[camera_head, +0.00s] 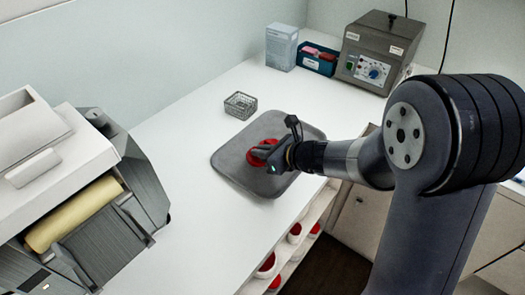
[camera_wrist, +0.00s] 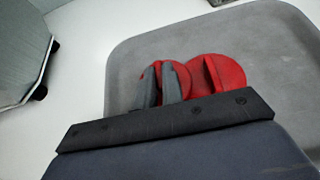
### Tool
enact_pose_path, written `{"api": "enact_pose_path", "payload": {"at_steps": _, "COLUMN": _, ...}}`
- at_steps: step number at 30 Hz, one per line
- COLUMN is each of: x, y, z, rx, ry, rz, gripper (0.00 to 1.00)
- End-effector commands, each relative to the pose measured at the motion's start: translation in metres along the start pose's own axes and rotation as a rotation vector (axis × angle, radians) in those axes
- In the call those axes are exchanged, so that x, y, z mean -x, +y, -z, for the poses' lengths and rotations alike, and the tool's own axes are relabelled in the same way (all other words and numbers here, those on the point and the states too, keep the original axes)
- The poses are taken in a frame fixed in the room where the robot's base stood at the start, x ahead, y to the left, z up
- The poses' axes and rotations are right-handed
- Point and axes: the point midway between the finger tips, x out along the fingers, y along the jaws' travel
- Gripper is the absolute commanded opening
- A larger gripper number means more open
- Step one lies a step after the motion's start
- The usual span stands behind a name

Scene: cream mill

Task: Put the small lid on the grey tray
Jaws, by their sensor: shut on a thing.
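The grey tray (camera_head: 232,160) lies flat on the white bench, and its rounded rim and bare surface fill much of the wrist view (camera_wrist: 270,40). Two red round lids with raised grip ridges are over it, side by side. My gripper (camera_wrist: 160,84) is shut on the ridge of the left one, which I take as the small lid (camera_wrist: 180,74). The other red lid (camera_wrist: 228,72) lies on the tray close to its right. I cannot tell whether the held lid touches the tray. In the head view my gripper (camera_head: 264,152) partly hides both lids.
A small wire basket (camera_head: 240,105) stands behind the tray. A blue-white box (camera_head: 281,47), a teal bin (camera_head: 318,59) and a grey device with a dial (camera_head: 377,52) are at the back. A large roller machine (camera_head: 80,200) stands left. Shelves below hold red-lidded jars (camera_head: 266,266).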

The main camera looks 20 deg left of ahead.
Motion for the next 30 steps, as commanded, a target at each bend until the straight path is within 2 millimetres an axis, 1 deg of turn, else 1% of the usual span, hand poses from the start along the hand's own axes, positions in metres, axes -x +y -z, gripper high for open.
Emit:
{"api": "enact_pose_path", "payload": {"at_steps": 16, "x": -0.006, "y": 0.0, "z": 0.011, "rx": -0.001, "ry": 0.0, "rz": 0.0, "gripper": 0.0}}
{"api": "enact_pose_path", "payload": {"at_steps": 17, "x": -0.005, "y": 0.0, "z": 0.01, "rx": -0.001, "ry": 0.0, "rz": 0.0, "gripper": 0.1}}
{"api": "enact_pose_path", "payload": {"at_steps": 24, "x": -0.005, "y": 0.0, "z": 0.01, "rx": -0.001, "ry": 0.0, "rz": 0.0, "gripper": 0.3}}
{"api": "enact_pose_path", "payload": {"at_steps": 30, "x": -0.005, "y": 0.0, "z": 0.01, "rx": -0.001, "ry": 0.0, "rz": 0.0, "gripper": 0.3}}
